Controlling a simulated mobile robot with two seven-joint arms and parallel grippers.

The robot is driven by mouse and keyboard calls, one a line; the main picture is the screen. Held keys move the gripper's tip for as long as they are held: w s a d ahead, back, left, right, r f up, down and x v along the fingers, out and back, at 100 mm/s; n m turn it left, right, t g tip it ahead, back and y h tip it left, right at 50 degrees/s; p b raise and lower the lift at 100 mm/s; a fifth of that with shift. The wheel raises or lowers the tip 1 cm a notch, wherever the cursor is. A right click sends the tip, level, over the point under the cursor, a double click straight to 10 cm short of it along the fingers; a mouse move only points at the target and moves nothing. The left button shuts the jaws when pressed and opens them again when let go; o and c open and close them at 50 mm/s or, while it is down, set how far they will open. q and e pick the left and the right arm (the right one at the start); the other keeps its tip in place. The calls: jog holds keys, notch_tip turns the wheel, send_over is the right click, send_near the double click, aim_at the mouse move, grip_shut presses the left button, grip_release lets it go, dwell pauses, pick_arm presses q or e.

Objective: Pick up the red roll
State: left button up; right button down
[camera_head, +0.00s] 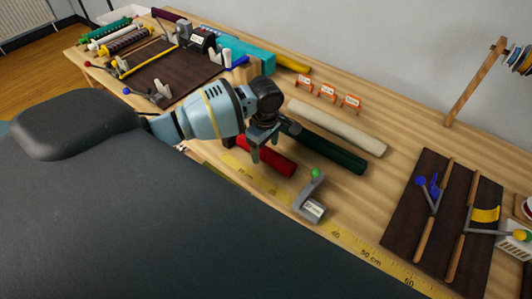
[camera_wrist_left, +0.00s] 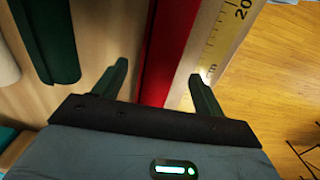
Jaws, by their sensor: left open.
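The red roll (camera_head: 275,162) lies on the wooden table between the dark green roll and the yellow ruler strip. My left gripper (camera_head: 263,143) is over its left end, which the fingers partly hide. In the left wrist view the red roll (camera_wrist_left: 172,45) runs up between the two spread fingers of the open left gripper (camera_wrist_left: 158,78). Nothing is held. My right gripper is not in view.
The dark green roll (camera_head: 335,155) and a cream roll (camera_head: 340,127) lie behind the red one. The ruler strip (camera_head: 350,240) runs along the front edge. A grey tool with a green knob (camera_head: 311,205) stands to the right. A dark board (camera_head: 405,225) lies further right.

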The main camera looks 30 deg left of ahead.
aim_at(266, 149)
pick_arm(q)
jog(key=shift+f, duration=0.9)
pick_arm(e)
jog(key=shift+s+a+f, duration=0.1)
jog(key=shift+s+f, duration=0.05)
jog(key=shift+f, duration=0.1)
